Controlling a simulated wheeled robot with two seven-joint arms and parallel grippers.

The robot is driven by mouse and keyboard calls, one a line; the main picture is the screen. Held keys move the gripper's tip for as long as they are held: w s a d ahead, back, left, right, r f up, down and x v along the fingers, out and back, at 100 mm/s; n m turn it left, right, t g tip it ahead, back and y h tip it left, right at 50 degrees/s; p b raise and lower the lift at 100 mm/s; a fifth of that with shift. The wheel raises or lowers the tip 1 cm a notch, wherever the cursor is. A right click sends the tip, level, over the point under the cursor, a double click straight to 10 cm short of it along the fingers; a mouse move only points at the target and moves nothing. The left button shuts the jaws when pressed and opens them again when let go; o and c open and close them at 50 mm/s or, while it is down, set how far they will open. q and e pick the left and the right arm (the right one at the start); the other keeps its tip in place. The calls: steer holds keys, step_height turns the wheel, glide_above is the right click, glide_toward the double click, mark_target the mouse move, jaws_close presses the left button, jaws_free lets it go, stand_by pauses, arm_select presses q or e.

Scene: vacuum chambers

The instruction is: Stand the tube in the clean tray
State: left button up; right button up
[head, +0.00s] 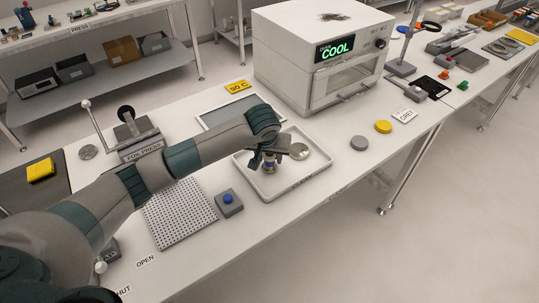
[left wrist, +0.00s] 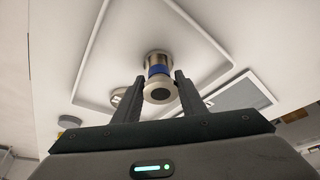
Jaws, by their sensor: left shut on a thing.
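The tube (left wrist: 158,64), a metal cylinder with a blue band, is between the fingers of my left gripper (left wrist: 162,88) in the left wrist view. In the head view the left gripper (head: 268,160) is over the pale tray (head: 254,187), shut on the tube, which looks upright. The gripper hides part of the tube, and I cannot tell whether its base touches the tray floor. A round metal disc (head: 300,151) lies in the tray, right of the tube. My right gripper is not in view.
A white oven (head: 300,70) reading COOL stands behind the tray. A grey-floored tray (head: 215,112) lies to the left, partly behind my arm. A blue-button box (head: 229,203) and a perforated plate (head: 178,215) are in front left. Grey and yellow discs (head: 383,126) lie to the right.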

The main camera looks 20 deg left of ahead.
arm_select(q)
steer(key=shift+f, duration=0.1)
steer(key=o, duration=1.4)
steer(key=shift+b+v, duration=1.95)
steer(key=shift+v, duration=4.15)
